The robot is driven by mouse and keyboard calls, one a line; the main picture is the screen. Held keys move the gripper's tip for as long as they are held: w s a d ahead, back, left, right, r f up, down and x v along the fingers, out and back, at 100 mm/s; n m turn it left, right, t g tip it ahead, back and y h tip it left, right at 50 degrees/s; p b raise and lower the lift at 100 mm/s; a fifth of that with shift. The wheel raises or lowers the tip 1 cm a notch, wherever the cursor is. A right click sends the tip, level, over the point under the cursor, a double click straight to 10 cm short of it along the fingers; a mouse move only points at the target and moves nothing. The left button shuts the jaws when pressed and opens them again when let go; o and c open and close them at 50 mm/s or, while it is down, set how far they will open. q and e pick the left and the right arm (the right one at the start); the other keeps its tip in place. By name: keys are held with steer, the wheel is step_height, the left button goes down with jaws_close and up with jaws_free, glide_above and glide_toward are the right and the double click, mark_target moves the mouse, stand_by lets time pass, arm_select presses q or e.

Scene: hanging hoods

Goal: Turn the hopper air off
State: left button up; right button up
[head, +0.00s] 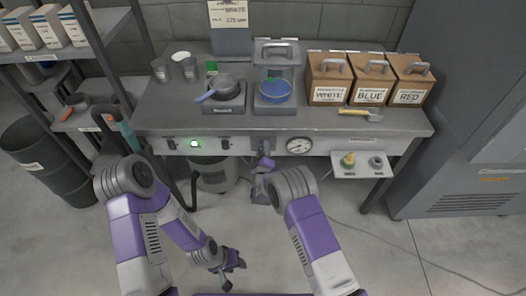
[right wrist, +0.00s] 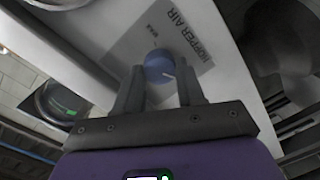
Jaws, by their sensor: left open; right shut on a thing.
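The hopper air knob (right wrist: 159,67) is a round blue knob on a grey plate lettered HOPPER AIR, in the right wrist view. A short white mark on its face points to the lower right of that picture. My right gripper (right wrist: 160,82) has a finger on each side of the knob and is shut on it. In the head view my right gripper (head: 263,164) is at the bench's front panel, left of the round gauge (head: 299,145), and hides the knob. My left gripper (head: 230,264) is open and empty, low over the floor, away from the bench.
A green light (head: 194,144) glows on the panel. A small white shelf (head: 361,164) juts out at the right. Under the bench stands a grey bucket (head: 214,175). WHITE, BLUE and RED boxes (head: 410,82) stand on top. The front floor is clear apart from a cable.

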steer(key=shift+d+f+n, duration=0.1)
steer(key=shift+f+n, duration=0.05)
steer(key=shift+n, duration=0.25)
stand_by(0.3)
steer(key=o, duration=1)
steer(key=shift+o, duration=0.2)
steer(key=s+p, duration=0.2)
steer(key=s, duration=0.5)
steer(key=shift+s+r, duration=0.3)
steer(key=shift+r, duration=0.05)
